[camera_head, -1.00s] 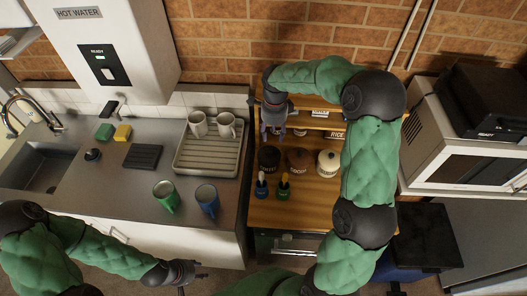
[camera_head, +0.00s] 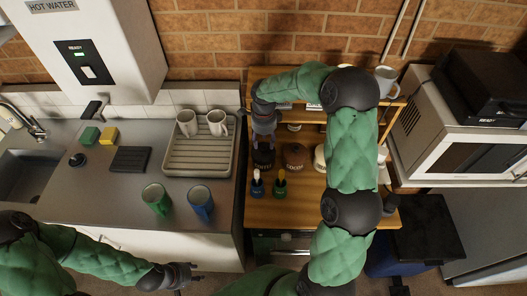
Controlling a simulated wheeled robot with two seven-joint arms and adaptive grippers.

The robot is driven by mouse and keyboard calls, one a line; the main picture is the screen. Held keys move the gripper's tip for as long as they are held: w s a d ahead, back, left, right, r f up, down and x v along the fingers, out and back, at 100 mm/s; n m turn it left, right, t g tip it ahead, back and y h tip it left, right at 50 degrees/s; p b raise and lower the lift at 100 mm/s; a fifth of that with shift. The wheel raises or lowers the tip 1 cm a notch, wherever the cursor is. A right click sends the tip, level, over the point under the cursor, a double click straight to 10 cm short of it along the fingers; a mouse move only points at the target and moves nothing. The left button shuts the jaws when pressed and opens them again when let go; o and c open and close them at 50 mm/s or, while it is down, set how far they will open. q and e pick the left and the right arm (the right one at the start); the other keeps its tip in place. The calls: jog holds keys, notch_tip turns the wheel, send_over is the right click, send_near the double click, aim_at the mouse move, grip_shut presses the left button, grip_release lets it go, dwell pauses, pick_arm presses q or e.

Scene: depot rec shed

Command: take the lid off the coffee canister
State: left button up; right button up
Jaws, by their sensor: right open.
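Three lidded canisters stand in a row on the wooden shelf unit: a near-black one (camera_head: 263,158), a brown one (camera_head: 296,157) and a cream one (camera_head: 319,158) partly hidden by my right arm. Their labels are too small to read surely, so I cannot tell which is coffee. My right gripper (camera_head: 264,139) is open and points down just over the near-black canister, covering part of its top. I cannot tell whether it touches the lid. My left gripper (camera_head: 190,277) is low, in front of the counter, away from the canisters; its finger opening is unclear.
A rack (camera_head: 190,164) holds two mugs. A microwave (camera_head: 465,140) is at right.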

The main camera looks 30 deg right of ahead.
aim_at(264, 147)
jog(key=f, duration=0.4)
jog(key=shift+w+d+f, duration=0.1)
jog(key=shift+w+f, duration=0.2)
grip_shut()
